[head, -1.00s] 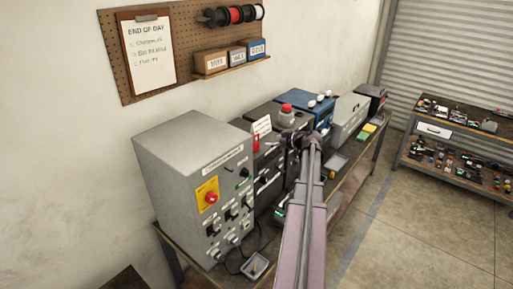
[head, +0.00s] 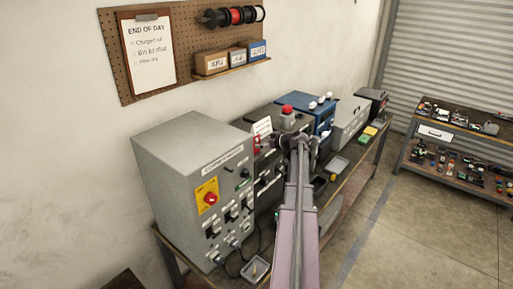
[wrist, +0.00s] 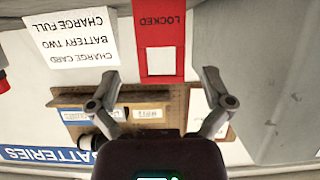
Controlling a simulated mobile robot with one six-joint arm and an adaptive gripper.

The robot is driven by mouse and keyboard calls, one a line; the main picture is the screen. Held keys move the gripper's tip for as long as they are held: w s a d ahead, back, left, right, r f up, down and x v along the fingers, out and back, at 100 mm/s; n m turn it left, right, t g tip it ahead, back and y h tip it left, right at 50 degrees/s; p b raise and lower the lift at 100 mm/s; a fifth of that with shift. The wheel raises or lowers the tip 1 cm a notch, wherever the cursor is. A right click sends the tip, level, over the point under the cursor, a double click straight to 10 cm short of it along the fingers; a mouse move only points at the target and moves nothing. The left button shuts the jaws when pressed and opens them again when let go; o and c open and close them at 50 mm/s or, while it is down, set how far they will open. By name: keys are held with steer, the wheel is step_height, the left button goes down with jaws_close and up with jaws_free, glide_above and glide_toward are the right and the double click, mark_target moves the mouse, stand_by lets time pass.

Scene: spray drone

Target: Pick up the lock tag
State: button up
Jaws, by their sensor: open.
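The red lock tag (wrist: 160,45), marked LOCKED with a pale square, appears upside down at the top centre of the wrist view.
A white charge card (wrist: 70,38) is beside the tag. A grey cabinet (head: 190,175) with a red knob stands at left on the bench. A blue unit (head: 308,112) stands farther back. A small tray (head: 255,268) sits at the bench's near edge.

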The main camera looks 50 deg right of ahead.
steer(key=shift+b+x, duration=0.7)
steer(key=shift+x, duration=1.45)
steer(key=shift+s, duration=0.1)
steer(key=shift+a, duration=0.1)
steer(key=c, duration=0.8)
